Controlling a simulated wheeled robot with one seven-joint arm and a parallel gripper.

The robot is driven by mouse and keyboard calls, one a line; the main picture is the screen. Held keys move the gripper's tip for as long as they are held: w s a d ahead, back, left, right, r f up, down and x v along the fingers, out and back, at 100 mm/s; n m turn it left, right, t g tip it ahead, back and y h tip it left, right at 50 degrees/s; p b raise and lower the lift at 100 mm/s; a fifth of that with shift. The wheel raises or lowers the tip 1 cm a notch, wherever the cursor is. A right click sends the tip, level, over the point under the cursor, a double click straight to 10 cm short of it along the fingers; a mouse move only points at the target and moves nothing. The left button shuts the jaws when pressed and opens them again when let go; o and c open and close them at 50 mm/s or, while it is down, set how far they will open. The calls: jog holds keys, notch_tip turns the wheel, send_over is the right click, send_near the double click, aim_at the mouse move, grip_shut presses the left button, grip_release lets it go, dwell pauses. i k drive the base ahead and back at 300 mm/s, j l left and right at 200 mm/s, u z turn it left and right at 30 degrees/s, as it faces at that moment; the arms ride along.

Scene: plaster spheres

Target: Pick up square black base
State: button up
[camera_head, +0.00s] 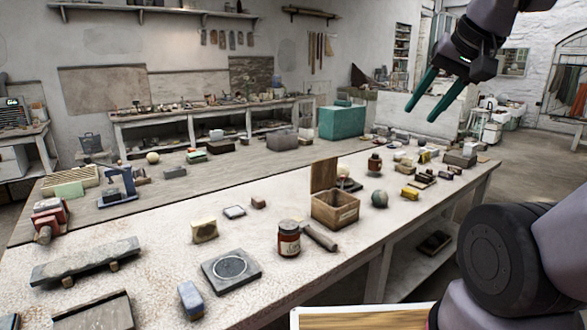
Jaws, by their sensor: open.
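The square black base (231,269) lies flat on the near part of the long worktable, left of the picture's middle. It is a dark grey-black slab with a pale ring on its top face. Nothing rests on it and its whole top shows. My gripper (422,108) is high at the upper right, well above the table and far from the base. Its two green fingers are spread apart, with nothing between them.
A dark red jar (288,239) and a blue block (191,298) stand close to the base. A yellowish block (204,231) lies behind it. An open wooden box (335,209) with a raised lid stands further right. A long grey slab (86,261) lies at left.

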aim_at(112, 196)
jog(key=u, duration=1.6)
